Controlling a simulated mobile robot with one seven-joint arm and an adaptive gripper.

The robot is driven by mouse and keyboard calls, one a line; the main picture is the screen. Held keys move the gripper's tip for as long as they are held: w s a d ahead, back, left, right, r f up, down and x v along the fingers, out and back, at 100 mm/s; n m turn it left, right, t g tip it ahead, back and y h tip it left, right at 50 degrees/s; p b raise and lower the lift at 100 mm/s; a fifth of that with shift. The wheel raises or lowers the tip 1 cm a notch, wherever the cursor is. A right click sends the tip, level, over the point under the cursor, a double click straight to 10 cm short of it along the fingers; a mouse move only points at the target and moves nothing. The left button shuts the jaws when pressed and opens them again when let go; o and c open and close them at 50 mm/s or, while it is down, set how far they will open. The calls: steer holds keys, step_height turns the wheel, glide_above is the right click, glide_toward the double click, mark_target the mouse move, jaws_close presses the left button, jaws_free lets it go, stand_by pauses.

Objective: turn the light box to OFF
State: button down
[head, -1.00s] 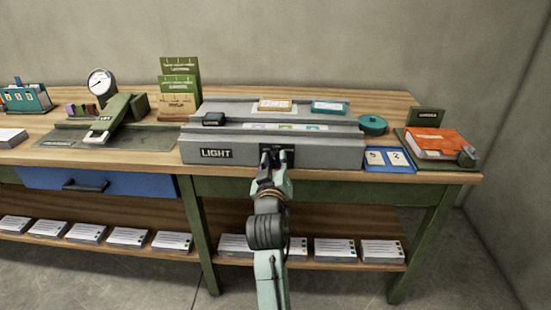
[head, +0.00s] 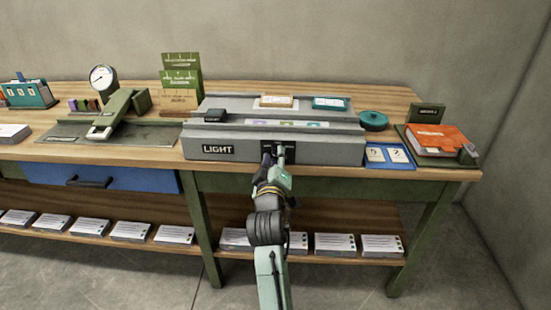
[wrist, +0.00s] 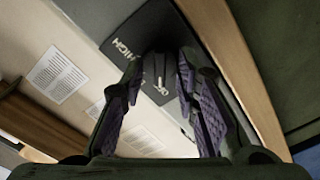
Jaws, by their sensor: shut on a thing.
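The light box (head: 330,152) is a long grey box on the bench with a white-on-black LIGHT label (head: 218,149) on its front. A small dark control panel (head: 289,143) sits on the front face, right of the label. My gripper (head: 274,154) is at this panel. In the wrist view the panel (wrist: 166,24) is tilted and shows the word HIGH and part of another word. My gripper (wrist: 160,63) is shut on the dark control there, which the fingers mostly hide.
A blue card tray (head: 388,156) and an orange-covered book (head: 437,139) are right of the box. A green press (head: 118,113) stands left, above a blue drawer (head: 101,178). Paper stacks (head: 334,243) line the lower shelf. The floor in front is clear.

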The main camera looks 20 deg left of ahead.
steer(key=c, duration=1.3)
jaws_free()
steer(key=v, duration=1.2)
